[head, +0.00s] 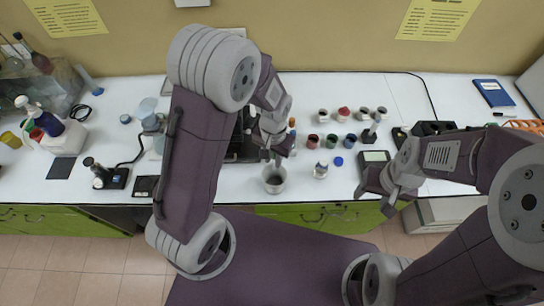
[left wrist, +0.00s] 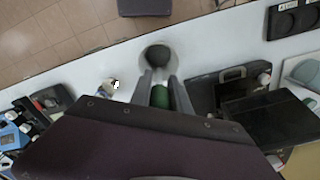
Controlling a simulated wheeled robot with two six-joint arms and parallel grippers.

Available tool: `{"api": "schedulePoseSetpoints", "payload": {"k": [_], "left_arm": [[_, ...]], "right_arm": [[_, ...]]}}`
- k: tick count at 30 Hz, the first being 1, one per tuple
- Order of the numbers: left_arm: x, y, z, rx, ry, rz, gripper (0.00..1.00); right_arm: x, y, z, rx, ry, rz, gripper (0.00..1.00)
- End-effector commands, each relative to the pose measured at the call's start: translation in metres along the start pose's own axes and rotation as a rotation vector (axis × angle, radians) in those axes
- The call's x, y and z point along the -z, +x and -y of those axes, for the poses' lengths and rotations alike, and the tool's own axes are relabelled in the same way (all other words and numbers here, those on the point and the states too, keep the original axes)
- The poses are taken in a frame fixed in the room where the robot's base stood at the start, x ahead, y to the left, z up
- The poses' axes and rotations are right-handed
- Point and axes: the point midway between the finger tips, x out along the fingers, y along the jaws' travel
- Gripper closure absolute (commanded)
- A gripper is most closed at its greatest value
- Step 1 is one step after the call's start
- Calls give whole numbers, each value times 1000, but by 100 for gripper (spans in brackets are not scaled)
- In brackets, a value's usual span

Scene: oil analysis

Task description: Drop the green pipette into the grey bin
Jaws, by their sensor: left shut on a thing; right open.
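The grey bin (head: 274,187) is a small round cup near the front edge of the white bench. My left gripper (head: 272,160) is above it in the head view, pointing down. In the left wrist view, my left gripper (left wrist: 158,85) is shut on the green pipette (left wrist: 160,97), whose green part shows between the fingers. The bin (left wrist: 142,57) opens just beyond the fingertips there, dark green-grey inside. The pipette's far end is hard to make out. In the head view I cannot make out the pipette. My right gripper (head: 387,196) is open and empty at the bench's front edge.
A small clear beaker (head: 320,171) and a blue cap (head: 338,161) lie right of the bin. Several coloured jars (head: 330,140) stand behind. A black case (head: 238,150) is just left of the bin. A scale (head: 375,157) is near my right gripper.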

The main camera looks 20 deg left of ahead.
Motion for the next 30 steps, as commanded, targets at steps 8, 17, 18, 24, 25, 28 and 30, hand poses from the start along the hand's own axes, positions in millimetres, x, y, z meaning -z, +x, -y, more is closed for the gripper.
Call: {"api": "schedulePoseSetpoints", "payload": {"k": [8,17,18,24,25,28,30], "left_arm": [[-1,38,0,0,-1,2,97],[0,54,0,0,-1,1,97],[0,54,0,0,-1,1,97],[0,53,0,0,-1,0,97],[0,53,0,0,-1,0,97],[0,53,0,0,-1,0,97],[0,52,1,0,-1,1,97]], "right_arm": [[-3,32,-1,0,0,0,45],[-4,42,-1,0,0,0,45],[-4,41,-1,0,0,0,45],[-4,41,-1,0,0,0,45],[-4,41,-1,0,0,0,45],[-4,41,-1,0,0,0,45],[-4,40,-1,0,0,0,45]]}}
